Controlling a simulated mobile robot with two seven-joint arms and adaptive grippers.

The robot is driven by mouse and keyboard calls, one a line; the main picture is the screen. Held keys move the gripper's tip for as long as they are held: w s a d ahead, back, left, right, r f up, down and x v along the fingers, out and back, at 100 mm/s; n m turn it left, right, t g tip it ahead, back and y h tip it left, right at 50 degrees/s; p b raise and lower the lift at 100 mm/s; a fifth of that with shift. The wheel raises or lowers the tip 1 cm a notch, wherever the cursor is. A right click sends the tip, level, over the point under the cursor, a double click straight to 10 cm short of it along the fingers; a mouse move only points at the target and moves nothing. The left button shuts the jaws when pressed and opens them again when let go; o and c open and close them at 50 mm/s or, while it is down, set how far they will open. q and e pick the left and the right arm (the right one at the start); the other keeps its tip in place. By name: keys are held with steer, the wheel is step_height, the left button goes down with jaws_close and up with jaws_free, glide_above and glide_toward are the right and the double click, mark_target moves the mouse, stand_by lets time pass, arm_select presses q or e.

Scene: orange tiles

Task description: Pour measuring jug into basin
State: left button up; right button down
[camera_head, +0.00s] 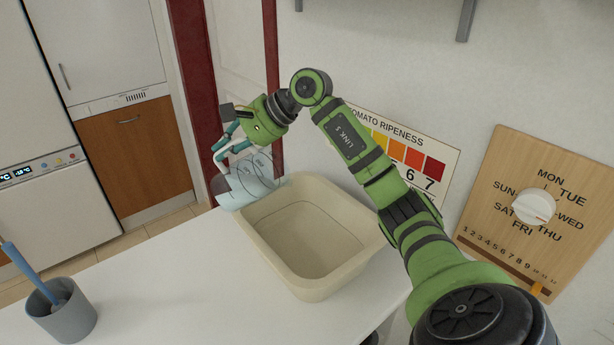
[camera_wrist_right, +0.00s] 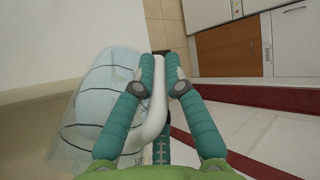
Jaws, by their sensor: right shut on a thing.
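A clear measuring jug (camera_head: 246,179) with dark markings and a white handle is in the head view, tilted, by the far left corner of the basin. Pale bluish liquid shows in it. My right gripper (camera_head: 222,143) is shut on the jug's handle. In the right wrist view the teal fingers of my right gripper (camera_wrist_right: 160,92) close around the white handle, with the jug (camera_wrist_right: 95,110) to their left. The cream basin (camera_head: 345,270) stands on the white counter, and its visible inside looks empty. My left gripper is not in view.
A grey cup (camera_head: 70,318) with a blue-handled tool stands at the counter's front left. The white counter (camera_head: 160,270) is clear between cup and basin. A wall with a ripeness chart (camera_head: 440,160) and a wooden calendar board (camera_head: 510,210) rises behind the basin.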

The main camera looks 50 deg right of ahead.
steer(key=shift+s+d+r+t+y+b, duration=0.4)
steer(key=shift+s+r+t+y+b, duration=0.15)
steer(key=shift+b, duration=1.15)
steer(key=shift+w+r, duration=0.15)
steer(key=shift+r, duration=0.1)
steer(key=shift+r, duration=0.1)
stand_by(1.0)
